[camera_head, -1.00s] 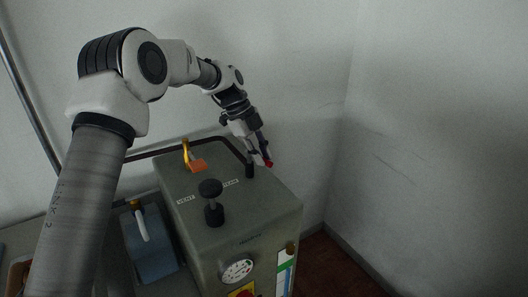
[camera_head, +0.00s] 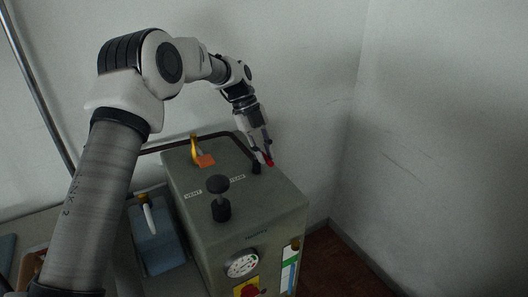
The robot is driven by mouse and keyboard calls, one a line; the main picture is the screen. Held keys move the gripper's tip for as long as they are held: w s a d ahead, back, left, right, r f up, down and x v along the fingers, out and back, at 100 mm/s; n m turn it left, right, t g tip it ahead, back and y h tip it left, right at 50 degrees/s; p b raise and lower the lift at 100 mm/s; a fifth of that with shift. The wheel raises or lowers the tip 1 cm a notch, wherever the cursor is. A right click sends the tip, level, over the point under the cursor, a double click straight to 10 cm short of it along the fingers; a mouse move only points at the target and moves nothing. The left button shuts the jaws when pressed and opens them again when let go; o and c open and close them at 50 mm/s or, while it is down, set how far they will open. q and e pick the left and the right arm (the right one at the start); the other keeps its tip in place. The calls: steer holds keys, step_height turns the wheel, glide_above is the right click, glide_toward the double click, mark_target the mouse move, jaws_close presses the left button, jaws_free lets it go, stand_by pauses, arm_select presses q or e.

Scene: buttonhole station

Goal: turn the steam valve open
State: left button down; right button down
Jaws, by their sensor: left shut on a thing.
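The steam valve shows as a short black post with a red part (camera_head: 270,162) at its top, near the back right of the grey-green machine top (camera_head: 268,200). A small label, hard to read, lies just left of it. My left gripper (camera_head: 264,157) reaches down from above and is shut on the red part of the valve. The fingers hide most of the handle, so I cannot tell its angle. My right gripper is not in view.
A black knob (camera_head: 218,184) stands upright at the front of the machine top, near the VENT label. A yellow lever with an orange base (camera_head: 204,161) is at the back left. A gauge (camera_head: 241,263) is on the front. A blue-grey box (camera_head: 157,240) stands left.

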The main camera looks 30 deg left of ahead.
arm_select(q)
steer(key=c, duration=1.1)
jaws_free()
steer(key=shift+s+d+f, duration=0.1)
steer(key=shift+f, duration=0.15)
steer(key=shift+r, duration=0.1)
steer(key=v, duration=1.2)
